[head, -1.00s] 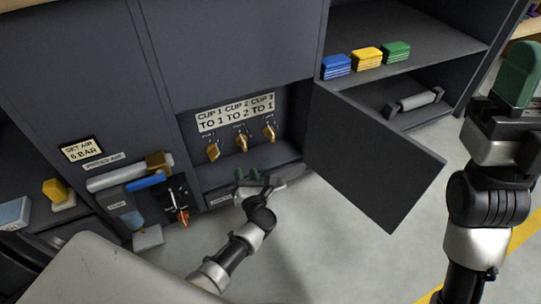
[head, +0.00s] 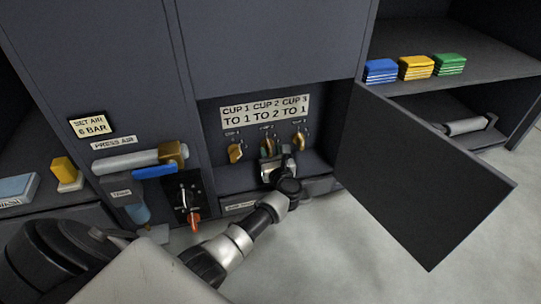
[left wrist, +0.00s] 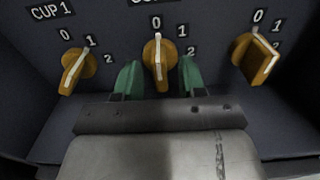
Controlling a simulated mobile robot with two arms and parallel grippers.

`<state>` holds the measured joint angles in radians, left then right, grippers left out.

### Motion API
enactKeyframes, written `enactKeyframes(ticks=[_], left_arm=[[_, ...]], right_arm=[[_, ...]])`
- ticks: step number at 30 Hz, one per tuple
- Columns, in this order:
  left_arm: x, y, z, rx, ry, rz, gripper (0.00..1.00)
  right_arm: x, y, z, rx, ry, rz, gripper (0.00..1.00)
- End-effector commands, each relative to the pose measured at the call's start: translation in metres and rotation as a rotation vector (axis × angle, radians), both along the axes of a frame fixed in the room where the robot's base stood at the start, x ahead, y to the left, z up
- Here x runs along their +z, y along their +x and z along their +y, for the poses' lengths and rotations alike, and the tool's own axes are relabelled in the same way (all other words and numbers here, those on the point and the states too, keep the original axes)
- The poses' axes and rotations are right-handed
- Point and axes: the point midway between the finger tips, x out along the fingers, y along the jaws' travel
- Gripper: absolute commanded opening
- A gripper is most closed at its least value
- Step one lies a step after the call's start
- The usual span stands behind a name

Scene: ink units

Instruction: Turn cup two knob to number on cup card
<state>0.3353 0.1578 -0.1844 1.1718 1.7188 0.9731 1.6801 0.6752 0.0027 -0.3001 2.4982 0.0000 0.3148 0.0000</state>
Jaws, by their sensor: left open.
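The cup card (head: 265,111) reads cup 1 to 1, cup 2 to 2, cup 3 to 1. Below it are the orange cup one knob (head: 236,152), cup two knob (head: 268,143) and cup three knob (head: 299,142). In the left wrist view the cup two knob (left wrist: 157,58) stands upright, its white line towards 0. My left gripper (left wrist: 159,78) is open, its green fingertips on either side of that knob's lower part. I cannot tell whether they touch it. The cup one knob (left wrist: 77,68) is tilted with its line towards 1. My right gripper is out of view.
The knobs sit in a recess with a ledge below. An open dark door (head: 425,180) stands to its right. Left are the air unit's grey cylinder (head: 127,161) and a red-tipped lever (head: 193,222). Blue, yellow and green stacks lie on a shelf at right.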

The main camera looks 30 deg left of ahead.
Motion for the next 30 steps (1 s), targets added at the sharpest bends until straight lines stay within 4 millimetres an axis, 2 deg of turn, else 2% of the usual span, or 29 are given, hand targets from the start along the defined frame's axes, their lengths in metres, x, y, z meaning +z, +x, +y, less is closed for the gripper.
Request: enactKeyframes(ticks=[4,12,20,30], left_arm=[[-0.0002,0.0062,0.0072,0.000,0.001,-0.001,0.40],[0.0005,0.0068,0.0081,0.000,0.001,0.001,0.40],[0.0003,0.0065,0.0080,0.000,0.001,0.001,0.02],[0.0006,0.0064,0.0077,0.001,0.019,0.022,0.00]], right_arm=[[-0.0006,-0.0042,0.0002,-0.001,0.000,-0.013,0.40],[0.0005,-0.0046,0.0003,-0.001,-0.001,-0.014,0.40],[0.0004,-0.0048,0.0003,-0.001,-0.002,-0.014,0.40],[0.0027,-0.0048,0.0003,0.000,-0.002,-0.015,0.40]])
